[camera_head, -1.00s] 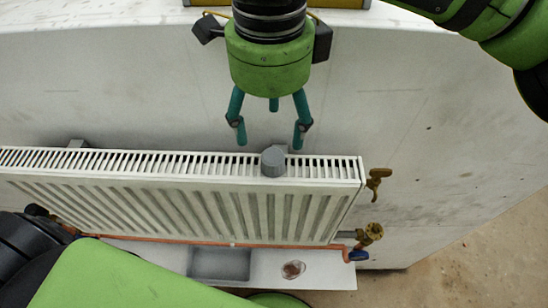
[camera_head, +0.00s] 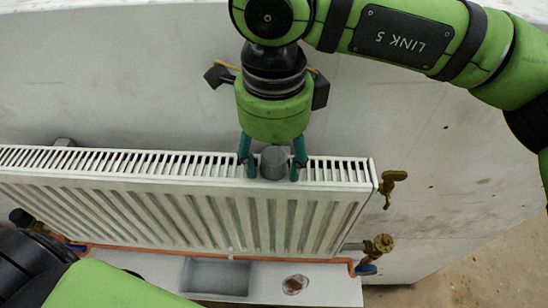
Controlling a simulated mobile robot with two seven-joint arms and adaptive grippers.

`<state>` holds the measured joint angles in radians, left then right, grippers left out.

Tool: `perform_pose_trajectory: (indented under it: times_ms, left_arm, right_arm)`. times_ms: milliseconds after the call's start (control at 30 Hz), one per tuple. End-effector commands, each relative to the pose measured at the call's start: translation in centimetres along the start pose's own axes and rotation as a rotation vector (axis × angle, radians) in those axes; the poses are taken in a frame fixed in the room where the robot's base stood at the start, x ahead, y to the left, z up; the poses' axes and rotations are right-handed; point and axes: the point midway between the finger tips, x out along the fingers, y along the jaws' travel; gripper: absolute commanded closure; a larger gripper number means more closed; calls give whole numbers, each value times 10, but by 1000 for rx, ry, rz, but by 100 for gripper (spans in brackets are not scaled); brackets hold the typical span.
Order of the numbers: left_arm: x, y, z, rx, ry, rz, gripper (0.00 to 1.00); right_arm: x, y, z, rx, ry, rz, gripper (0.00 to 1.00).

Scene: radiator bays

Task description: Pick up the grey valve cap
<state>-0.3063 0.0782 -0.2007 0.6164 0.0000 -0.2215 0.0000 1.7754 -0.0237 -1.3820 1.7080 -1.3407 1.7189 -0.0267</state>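The grey valve cap (camera_head: 273,162) is a small grey cylinder standing on the top grille of the white radiator (camera_head: 190,195). My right gripper (camera_head: 272,170) comes down from above with its teal fingers spread, one on each side of the cap. The fingertips are at about the level of the radiator top. Small gaps seem to show between the fingers and the cap, so the gripper looks open around it. A third finger is hidden behind the cap. My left gripper is not in view; only part of my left arm shows at the lower left.
Brass valves (camera_head: 391,183) and (camera_head: 379,244) stick out at the radiator's right end. A copper pipe (camera_head: 318,260) runs below. A pale wall (camera_head: 110,70) stands behind.

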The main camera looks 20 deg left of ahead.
Motion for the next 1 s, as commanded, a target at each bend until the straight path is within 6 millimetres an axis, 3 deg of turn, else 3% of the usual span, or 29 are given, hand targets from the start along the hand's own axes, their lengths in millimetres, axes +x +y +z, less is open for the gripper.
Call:
perform_pose_trajectory:
  times_ms: [33, 100, 567, 867, 1000]
  left_arm:
    - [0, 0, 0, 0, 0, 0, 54]
    - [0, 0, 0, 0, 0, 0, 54]
    - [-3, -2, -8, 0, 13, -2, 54]
    - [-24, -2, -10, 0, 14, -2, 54]
    - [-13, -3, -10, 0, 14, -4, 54]
  right_arm:
    - [0, 0, 0, 0, 0, 0, 63]
    - [0, 0, 0, 0, 0, 0, 76]
    - [-6, 0, 0, 0, 0, -1, 79]
    - [-49, 0, 0, -1, 1, -1, 79]
    - [-56, 8, -27, 2, 1, -3, 79]
